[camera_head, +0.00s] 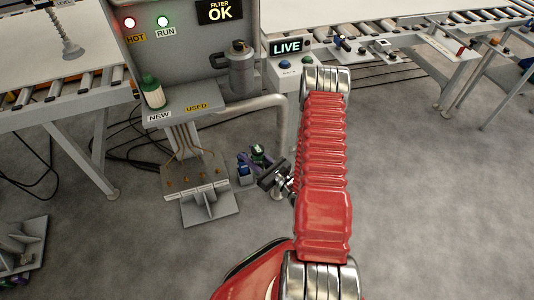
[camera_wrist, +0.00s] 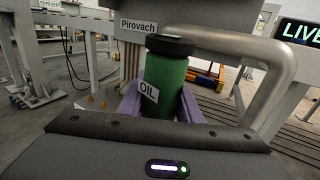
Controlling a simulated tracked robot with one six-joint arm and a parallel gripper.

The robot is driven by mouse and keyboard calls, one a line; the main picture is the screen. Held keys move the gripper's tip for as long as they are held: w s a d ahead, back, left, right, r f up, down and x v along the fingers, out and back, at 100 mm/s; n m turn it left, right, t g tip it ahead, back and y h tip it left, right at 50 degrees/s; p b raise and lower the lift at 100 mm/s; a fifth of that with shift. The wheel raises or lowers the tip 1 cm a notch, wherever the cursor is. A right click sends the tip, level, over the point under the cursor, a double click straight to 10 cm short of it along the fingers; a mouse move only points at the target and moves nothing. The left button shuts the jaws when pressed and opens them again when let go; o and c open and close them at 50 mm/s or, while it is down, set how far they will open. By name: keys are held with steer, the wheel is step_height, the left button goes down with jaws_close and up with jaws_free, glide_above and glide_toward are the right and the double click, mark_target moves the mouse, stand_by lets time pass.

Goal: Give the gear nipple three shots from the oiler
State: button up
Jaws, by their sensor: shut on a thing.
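The green oiler (camera_wrist: 167,82) has a black top and a white OIL label. It stands between the purple fingers of my gripper (camera_wrist: 160,108), which is shut on it. In the head view my gripper (camera_head: 252,163) is low beside the grey cabinet, and the oiler (camera_head: 258,152) shows only as a small green patch. Several small brass-coloured nipples (camera_head: 186,181) sit on a grey plate left of my gripper, below thin pipes. White labels in front of them are too small to read, so I cannot tell which is the gear nipple. Orange-brown tips (camera_wrist: 90,99) show left of the oiler in the wrist view.
The cabinet shelf (camera_head: 205,100) overhangs above the nipples and carries a green-and-white bottle (camera_head: 152,92). A bent grey pipe (camera_wrist: 275,75) passes close to the oiler's right. Roller conveyors (camera_head: 60,88) stand at left and back right. The floor (camera_head: 430,220) at right is clear.

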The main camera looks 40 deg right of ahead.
steer(key=w+a+r+n+g+y, duration=0.1)
steer(key=a+r+n+y, duration=0.1)
steer(key=a+r, duration=0.3)
steer(key=w+a+r+n+g+y, duration=0.1)
steer(key=a+r, duration=0.5)
steer(key=a, duration=0.7)
steer(key=w+y, duration=0.1)
steer(key=y, duration=0.1)
steer(key=shift+r+n+y, duration=0.2)
steer(key=shift+n+y, duration=0.1)
steer(key=shift+n, duration=0.1)
steer(key=shift+s, duration=0.2)
